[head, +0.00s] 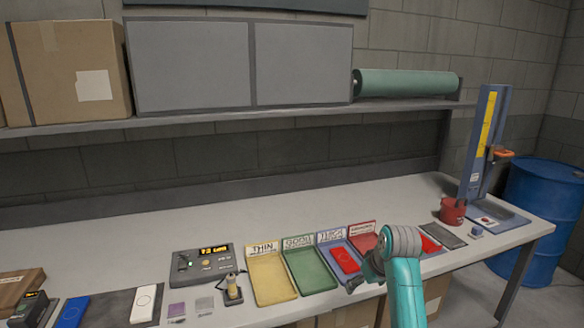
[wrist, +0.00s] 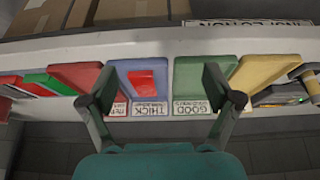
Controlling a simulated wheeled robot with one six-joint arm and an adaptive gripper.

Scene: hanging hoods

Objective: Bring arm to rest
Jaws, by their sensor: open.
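My gripper (head: 368,272) is at the end of my teal arm, near the front edge of the bench by the blue and red trays. In the wrist view, my gripper (wrist: 158,88) has its two dark fingers spread wide with nothing held between them. Beyond the fingers are the blue THICK tray (wrist: 133,97) with a red flat piece (wrist: 141,80) lying in it, and the green GOOD tray (wrist: 196,70). My arm partly hides the red tray (head: 362,229) in the head view.
A yellow THIN tray (head: 270,275) and a green tray (head: 305,270) stand left of the blue tray. A grey device with a lit display (head: 205,262) is further left. A blue upright stand (head: 475,150) is at the right end. The bench's back strip is clear; a shelf (head: 300,112) hangs above.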

